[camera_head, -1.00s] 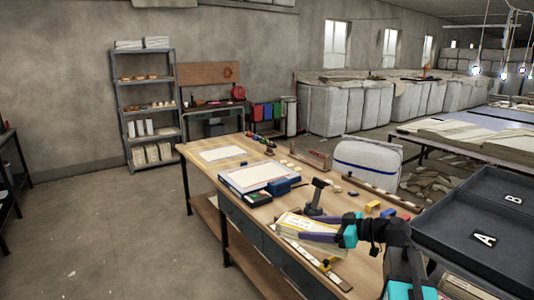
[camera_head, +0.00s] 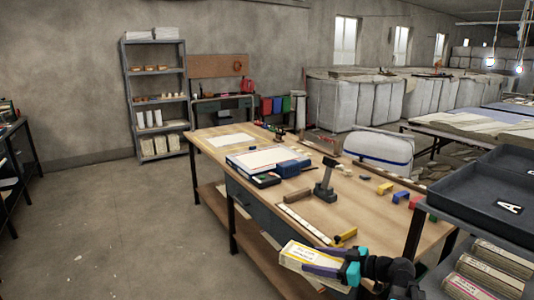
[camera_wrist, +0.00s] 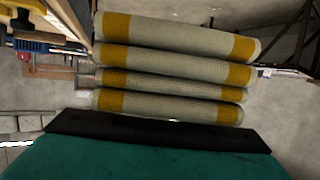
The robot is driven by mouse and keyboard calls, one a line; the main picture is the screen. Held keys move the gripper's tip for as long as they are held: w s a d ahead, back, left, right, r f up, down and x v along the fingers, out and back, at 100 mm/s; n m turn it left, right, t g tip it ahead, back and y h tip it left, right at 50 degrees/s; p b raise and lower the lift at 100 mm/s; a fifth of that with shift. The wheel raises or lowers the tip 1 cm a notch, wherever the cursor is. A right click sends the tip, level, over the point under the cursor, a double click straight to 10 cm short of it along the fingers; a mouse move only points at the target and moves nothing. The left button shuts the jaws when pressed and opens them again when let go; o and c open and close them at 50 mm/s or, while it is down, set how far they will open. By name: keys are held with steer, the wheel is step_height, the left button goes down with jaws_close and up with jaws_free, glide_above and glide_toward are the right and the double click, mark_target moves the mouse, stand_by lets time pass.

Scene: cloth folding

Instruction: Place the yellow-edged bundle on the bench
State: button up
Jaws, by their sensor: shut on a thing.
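My gripper (camera_head: 345,268) is shut on the yellow-edged bundle (camera_head: 305,259), a pale stack with yellow ends and a white label on top. In the head view it is held in front of the near end of the wooden bench (camera_head: 365,225), apart from the top as far as I can see. In the wrist view the bundle (camera_wrist: 175,68) shows several rolled grey layers with yellow bands at both ends, beyond the dark gripper edge (camera_wrist: 155,130). The fingertips are partly hidden by the bundle.
Black trays (camera_head: 490,205) stand at the right over a shelf of rolled bundles (camera_head: 500,257). Open floor lies left.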

steer(key=f+b, duration=0.1)
steer(key=f, duration=0.1)
steer(key=s+f+b, duration=0.1)
steer(key=f, duration=0.2)
steer(key=shift+s+f, duration=0.1)
steer(key=shift+f, duration=0.15)
steer(key=shift+d, duration=0.2)
steer(key=shift+a, duration=0.1)
